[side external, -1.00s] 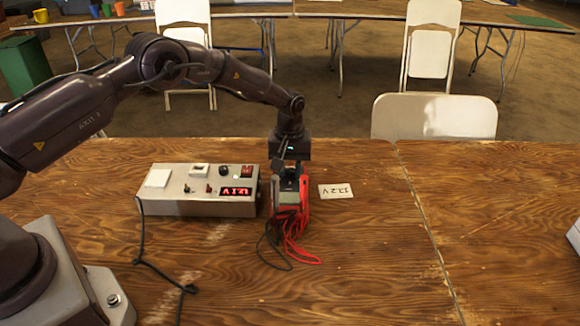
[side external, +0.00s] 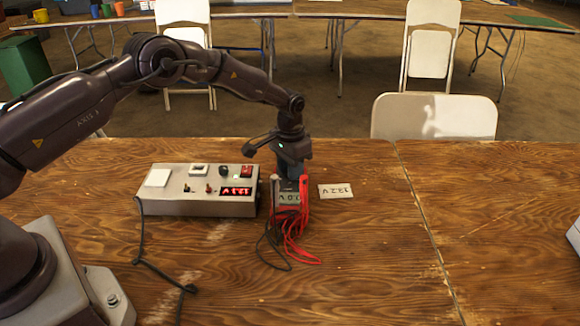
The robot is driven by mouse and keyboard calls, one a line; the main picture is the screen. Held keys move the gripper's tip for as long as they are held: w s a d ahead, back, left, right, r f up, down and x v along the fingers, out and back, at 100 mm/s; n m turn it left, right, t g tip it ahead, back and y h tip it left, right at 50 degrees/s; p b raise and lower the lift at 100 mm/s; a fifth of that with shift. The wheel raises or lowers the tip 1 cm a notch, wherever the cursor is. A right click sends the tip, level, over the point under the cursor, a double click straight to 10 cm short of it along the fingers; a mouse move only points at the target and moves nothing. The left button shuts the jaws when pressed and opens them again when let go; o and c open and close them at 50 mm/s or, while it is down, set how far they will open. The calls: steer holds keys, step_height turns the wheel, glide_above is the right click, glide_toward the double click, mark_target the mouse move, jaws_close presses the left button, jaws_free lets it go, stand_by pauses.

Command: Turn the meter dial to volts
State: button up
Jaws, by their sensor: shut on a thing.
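The meter (side external: 287,198) stands on the wooden table just right of the grey power box, with a small display and red and black leads hanging down its front. My gripper (side external: 291,168) points down onto the back of the meter and is shut there. The dial itself is hidden behind the meter's display and under my gripper, so its setting cannot be seen. The fingers are too small to make out clearly.
The grey power box (side external: 190,208) has switches, knobs and a lit red display. A white card (side external: 335,191) marked with a voltage lies right of the meter. A dark cable (side external: 160,268) runs forward.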

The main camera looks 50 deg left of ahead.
steer(key=shift+m, duration=0.8)
steer(key=shift+a, duration=0.1)
steer(key=o, duration=0.9)
steer(key=shift+r, duration=0.1)
step_height(320, 180, up, 13)
steer(key=shift+f, duration=0.1)
